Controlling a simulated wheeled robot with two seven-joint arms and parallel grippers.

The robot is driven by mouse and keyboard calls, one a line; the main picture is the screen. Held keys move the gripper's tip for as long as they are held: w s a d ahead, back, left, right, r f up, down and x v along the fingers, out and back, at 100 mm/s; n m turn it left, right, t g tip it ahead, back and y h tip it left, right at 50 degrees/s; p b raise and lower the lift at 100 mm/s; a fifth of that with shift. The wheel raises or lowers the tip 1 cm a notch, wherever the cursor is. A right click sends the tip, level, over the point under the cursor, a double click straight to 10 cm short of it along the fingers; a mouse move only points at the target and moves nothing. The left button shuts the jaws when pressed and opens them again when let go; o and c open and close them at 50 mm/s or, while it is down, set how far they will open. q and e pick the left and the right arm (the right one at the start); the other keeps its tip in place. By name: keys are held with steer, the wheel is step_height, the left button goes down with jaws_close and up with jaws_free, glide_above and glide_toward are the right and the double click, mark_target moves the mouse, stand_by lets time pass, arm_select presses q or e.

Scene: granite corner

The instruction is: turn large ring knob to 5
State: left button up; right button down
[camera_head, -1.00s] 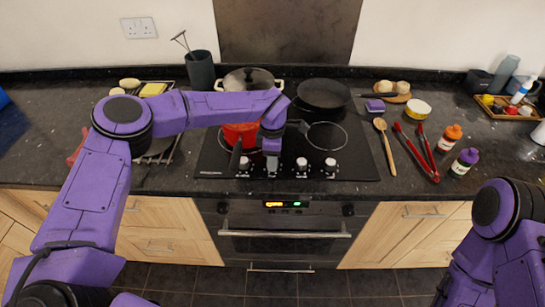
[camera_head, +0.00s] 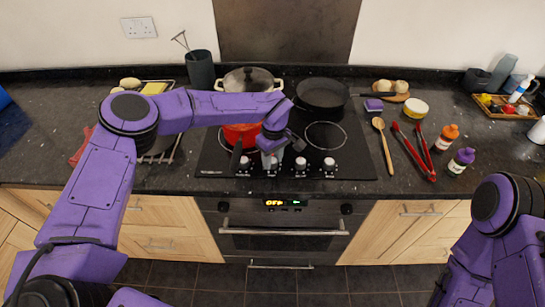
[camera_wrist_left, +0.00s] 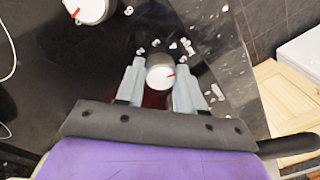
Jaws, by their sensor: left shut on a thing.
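A row of pale round knobs sits along the front of the black cooktop (camera_head: 355,165). Another knob (camera_wrist_left: 90,9) shows at the upper left. My right gripper is out of view.
A red pot (camera_head: 240,133) stands close behind my left gripper. A lidded pot (camera_head: 248,78) and a dark pan (camera_head: 322,94) stand on the back. The oven display (camera_head: 283,203) glows below. A wooden spoon (camera_head: 384,145) and red tongs (camera_head: 414,150) lie to the right.

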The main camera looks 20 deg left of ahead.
mark_target(273, 159)
arm_select(q)
steer(key=shift+m, duration=0.5)
steer(key=o, duration=1)
steer(key=shift+a, duration=0.1)
steer(key=shift+o, duration=0.2)
step_height(273, 159, up, 11)
steer(key=b, duration=0.3)
steer(key=shift+w+f, duration=0.2)
steer(key=shift+w, duration=0.05)
